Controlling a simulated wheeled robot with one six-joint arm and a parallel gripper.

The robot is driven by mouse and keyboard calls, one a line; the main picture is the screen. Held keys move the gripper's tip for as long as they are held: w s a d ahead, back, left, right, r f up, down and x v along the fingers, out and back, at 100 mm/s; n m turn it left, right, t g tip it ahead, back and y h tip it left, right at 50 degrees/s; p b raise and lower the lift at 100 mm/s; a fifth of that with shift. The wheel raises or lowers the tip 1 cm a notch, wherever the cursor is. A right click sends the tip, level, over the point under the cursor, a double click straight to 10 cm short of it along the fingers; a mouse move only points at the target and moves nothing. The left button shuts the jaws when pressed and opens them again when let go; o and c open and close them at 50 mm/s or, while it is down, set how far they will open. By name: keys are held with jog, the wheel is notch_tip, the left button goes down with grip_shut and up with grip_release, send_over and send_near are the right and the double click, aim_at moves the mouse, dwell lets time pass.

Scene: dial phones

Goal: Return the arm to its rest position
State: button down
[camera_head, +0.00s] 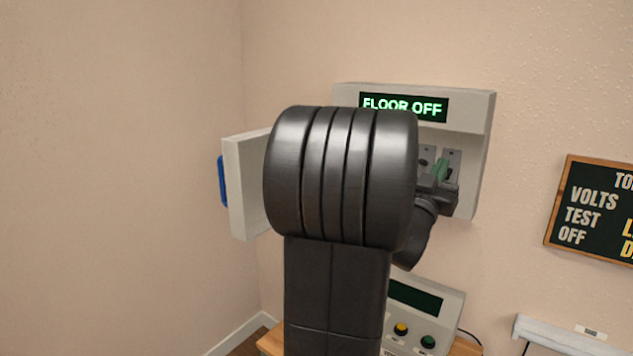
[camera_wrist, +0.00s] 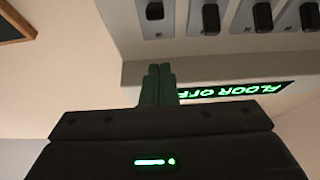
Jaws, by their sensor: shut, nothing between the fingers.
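My gripper (camera_head: 440,169) is at the right side of the open wall box (camera_head: 487,115), in front of its switches. Its green fingers are together and empty in the wrist view (camera_wrist: 159,72). My dark arm rises through the middle of the head view and hides much of the box. A display (camera_head: 403,107) at the top of the box reads "FLOOR OFF" in green. In the wrist view, which is upside down, several dark switch levers (camera_wrist: 211,19) show beyond the fingertips. I cannot tell whether the fingers touch a lever.
The box door (camera_head: 247,185), with a blue handle (camera_head: 222,181), stands open to the left. A console (camera_head: 447,305) with yellow and green buttons sits below on a wooden surface. A white fixture (camera_head: 560,335) is lower right. The left wall is bare.

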aim_at(453, 141)
jog(key=s+a+f+b, duration=0.2)
jog(key=s+a+f, duration=0.2)
jog(key=s+f, duration=0.15)
jog(key=w+d+r+g+p, duration=0.1)
jog(key=w+d+r+p, duration=0.1)
jog(key=p, duration=0.3)
jog(key=w+d+r+g+y+p, duration=0.1)
jog(key=w+d+r+p, duration=0.1)
jog(key=p, duration=0.3)
jog(key=w+d+r+p, duration=0.2)
jog(key=w+r+p, duration=0.2)
jog(key=p, duration=0.1)
jog(key=shift+w+d+r+g+y, duration=0.2)
jog(key=shift+r+g+y, duration=0.1)
jog(key=shift+g+y, duration=0.1)
jog(key=r+g+y+p, duration=0.1)
jog(key=p, duration=0.3)
jog(key=w+d+r+g+p, duration=0.1)
jog(key=p, duration=0.4)
jog(key=shift+w+y, duration=0.2)
jog(key=shift+y, duration=0.2)
jog(key=shift+w+p, duration=0.1)
jog(key=shift+p, duration=0.55)
jog(key=shift+p, duration=0.3)
jog(key=shift+g, duration=0.3)
